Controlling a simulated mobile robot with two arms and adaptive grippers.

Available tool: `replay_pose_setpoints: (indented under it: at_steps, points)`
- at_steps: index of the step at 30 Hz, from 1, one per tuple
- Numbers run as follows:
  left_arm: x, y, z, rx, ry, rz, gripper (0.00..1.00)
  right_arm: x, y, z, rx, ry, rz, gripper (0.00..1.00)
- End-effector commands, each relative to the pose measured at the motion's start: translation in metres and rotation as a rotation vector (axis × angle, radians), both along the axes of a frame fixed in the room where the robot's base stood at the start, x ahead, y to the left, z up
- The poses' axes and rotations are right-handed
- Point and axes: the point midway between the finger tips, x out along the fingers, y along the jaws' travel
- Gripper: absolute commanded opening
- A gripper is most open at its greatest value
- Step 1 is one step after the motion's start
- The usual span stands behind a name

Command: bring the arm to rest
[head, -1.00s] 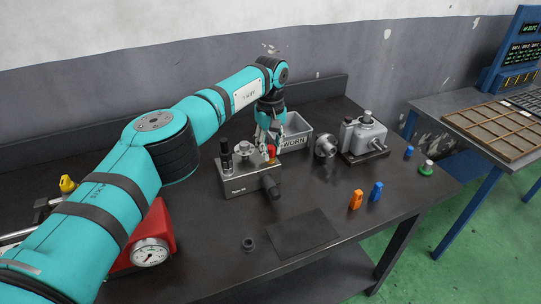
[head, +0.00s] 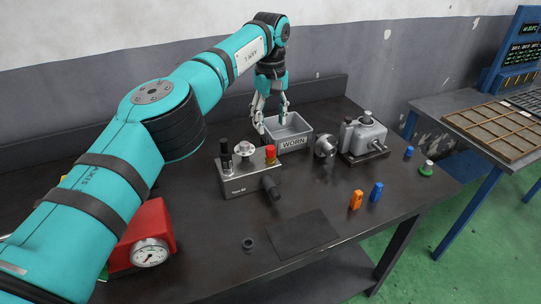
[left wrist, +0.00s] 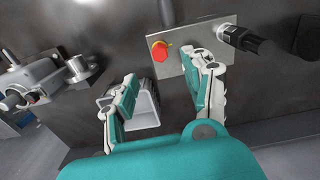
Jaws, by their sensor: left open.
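My left arm (head: 180,105) reaches in from the left, with its elbow over the bench and its wrist at the back. My left gripper (head: 270,118) points down, open, above the bench behind the grey hydraulic fixture (head: 245,182) and by the bin marked WORN (head: 293,141). In the left wrist view the two fingers (left wrist: 168,75) stand apart with nothing held between them. The fixture's plate (left wrist: 183,68) with its red knob (left wrist: 158,51) and the grey bin (left wrist: 146,107) lie beyond the fingers. My right gripper is not in view.
A valve block (head: 365,138) and a round metal part (head: 325,148) stand right of the bin. Orange (head: 356,199) and blue (head: 376,191) pieces lie in front. A red gauge unit (head: 150,240) is at the left. A dark mat (head: 303,233) lies near the front edge.

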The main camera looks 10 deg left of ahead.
Motion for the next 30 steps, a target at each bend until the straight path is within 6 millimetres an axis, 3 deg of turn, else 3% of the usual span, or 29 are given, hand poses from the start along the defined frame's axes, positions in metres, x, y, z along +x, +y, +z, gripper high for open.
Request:
replay_pose_setpoints:
  at_steps: [4, 13, 22, 30]
  points:
    - [0.001, 0.0, 0.017, 0.001, -0.001, 0.003, 0.5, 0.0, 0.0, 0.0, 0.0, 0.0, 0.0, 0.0]
    - [0.0, 0.0, 0.03, -0.001, 0.001, 0.0, 0.5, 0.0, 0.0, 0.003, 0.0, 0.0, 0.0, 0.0]
    - [0.0, 0.0, 0.083, -0.001, 0.001, 0.0, 0.5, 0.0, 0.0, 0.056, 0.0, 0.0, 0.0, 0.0]
    - [0.0, 0.0, 0.11, -0.001, 0.001, 0.001, 0.5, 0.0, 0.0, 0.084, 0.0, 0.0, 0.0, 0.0]
